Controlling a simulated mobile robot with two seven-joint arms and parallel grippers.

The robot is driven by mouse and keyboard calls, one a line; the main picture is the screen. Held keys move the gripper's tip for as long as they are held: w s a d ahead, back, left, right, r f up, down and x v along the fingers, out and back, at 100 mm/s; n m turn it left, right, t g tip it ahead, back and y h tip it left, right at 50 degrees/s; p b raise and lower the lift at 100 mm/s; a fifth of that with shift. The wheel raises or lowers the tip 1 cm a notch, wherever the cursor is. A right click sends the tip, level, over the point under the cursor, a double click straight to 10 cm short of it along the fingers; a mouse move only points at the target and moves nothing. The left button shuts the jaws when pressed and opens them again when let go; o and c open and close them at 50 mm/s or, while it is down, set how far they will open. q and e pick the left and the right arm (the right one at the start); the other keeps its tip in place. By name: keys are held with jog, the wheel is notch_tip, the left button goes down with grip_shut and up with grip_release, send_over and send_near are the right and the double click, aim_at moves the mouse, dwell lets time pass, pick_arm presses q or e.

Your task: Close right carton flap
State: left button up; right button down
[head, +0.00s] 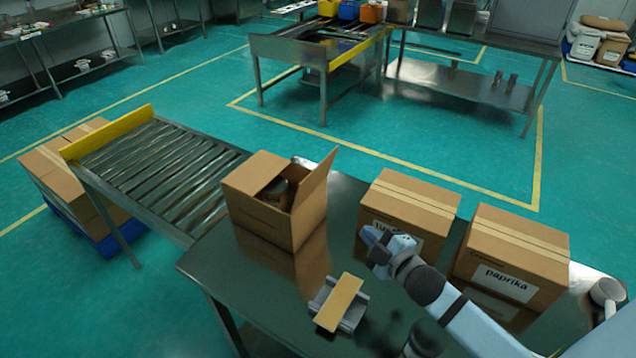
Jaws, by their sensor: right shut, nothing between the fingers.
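An open cardboard carton (262,222) stands on the dark steel table, left of centre. Its right flap (317,178) sticks up, tilted a little outward to the right. The left flap (253,172) lies folded over the left part of the opening. Something dark and rounded shows inside the opening, partly hidden. My right gripper (372,240) is shut and empty. It appears to the right of the carton and apart from it, in front of a closed carton. My left gripper is out of view.
Two closed taped cartons (409,203) (512,250), the farther right labelled paprika, stand to the right. A small grey device with a tan block (340,302) sits in front on the table (231,290). A roller conveyor (170,170) adjoins the table's left side.

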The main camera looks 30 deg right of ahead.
jog(key=w+d+r+n+t+y, duration=0.1)
jog(key=w+r+n+t+y, duration=0.1)
jog(key=n+y, duration=0.25)
jog(key=n+g+y+p, duration=0.1)
jog(key=n+y+p, duration=0.1)
jog(key=n+y, duration=0.4)
send_near(311, 176)
jog(key=shift+n+h, duration=0.45)
jog(key=shift+h, duration=0.3)
jog(key=x, duration=0.3)
jog(key=r+x, duration=0.1)
jog(key=x, duration=0.2)
jog(key=shift+a, duration=0.3)
jog(key=shift+w+a, duration=0.3)
jog(key=shift+w, duration=0.1)
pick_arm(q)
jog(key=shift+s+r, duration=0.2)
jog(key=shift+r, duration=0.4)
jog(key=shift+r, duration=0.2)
pick_arm(e)
jog(key=shift+r, duration=0.1)
